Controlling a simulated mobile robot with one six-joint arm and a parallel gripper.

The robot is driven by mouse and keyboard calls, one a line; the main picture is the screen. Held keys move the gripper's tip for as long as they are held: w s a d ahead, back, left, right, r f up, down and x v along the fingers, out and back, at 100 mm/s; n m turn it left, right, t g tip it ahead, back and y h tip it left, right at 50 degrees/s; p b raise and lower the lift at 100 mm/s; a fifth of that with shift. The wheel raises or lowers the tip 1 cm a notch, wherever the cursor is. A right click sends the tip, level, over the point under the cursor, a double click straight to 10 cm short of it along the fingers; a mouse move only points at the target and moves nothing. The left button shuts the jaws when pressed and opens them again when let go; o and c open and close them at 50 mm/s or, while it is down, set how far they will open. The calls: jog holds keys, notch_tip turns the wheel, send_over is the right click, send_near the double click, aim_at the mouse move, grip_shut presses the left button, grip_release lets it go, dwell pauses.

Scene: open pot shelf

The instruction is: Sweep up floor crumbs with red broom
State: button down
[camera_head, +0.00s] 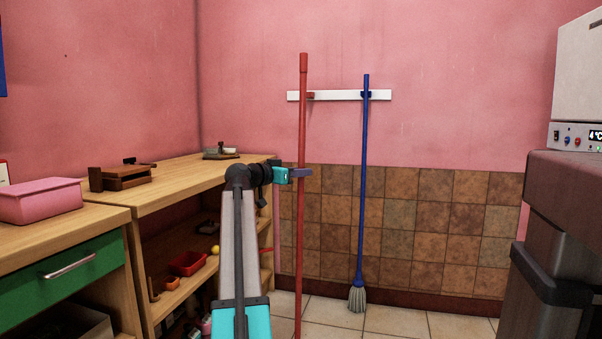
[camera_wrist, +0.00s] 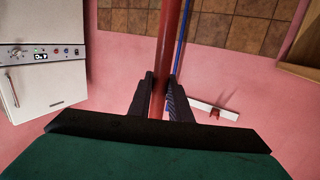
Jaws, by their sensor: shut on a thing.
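The red broom (camera_head: 302,125) stands nearly upright in front of the pink wall. Its lower end runs out of the bottom of the head view, so its head is hidden. My gripper (camera_head: 301,173) is shut around the handle at about mid-height. In the wrist view the red handle (camera_wrist: 167,45) passes between the two dark fingers of my gripper (camera_wrist: 160,98). The handle is clear of the wall rack; the rack's red clip (camera_wrist: 214,113) looks empty. No floor crumbs can be made out.
A white wall rack (camera_head: 340,95) holds a blue mop (camera_head: 364,180) with a grey head. Wooden benches with shelves (camera_head: 190,175) and a pink box (camera_head: 40,201) stand at left. A dark cabinet (camera_head: 565,190) and white appliance (camera_head: 580,75) stand at right. Tiled floor (camera_head: 400,325) shows between.

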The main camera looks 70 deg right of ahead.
jog(key=a+p, duration=0.1)
jog(key=a, duration=0.3)
jog(key=shift+s+a+r, duration=0.1)
jog(key=shift+s+a, duration=0.05)
jog(key=shift+a, duration=0.2)
dwell(0.3)
jog(key=a, duration=0.5)
jog(key=shift+w+a+p, duration=0.2)
jog(key=shift+a+p, duration=0.15)
jog(key=shift+a, duration=0.05)
jog(key=shift+f, duration=0.2)
jog(key=shift+s+a+r+p, duration=0.15)
jog(key=shift+a+p, duration=0.1)
jog(key=shift+a, duration=0.7)
jog(key=shift+s+a+f+p, duration=0.1)
jog(key=shift+s+a+p, duration=0.1)
jog(key=shift+a, duration=0.8)
jog(key=shift+s+a+r+p, duration=0.15)
jog(key=shift+a+p, duration=0.1)
jog(key=shift+a, duration=0.7)
jog(key=shift+f, duration=0.1)
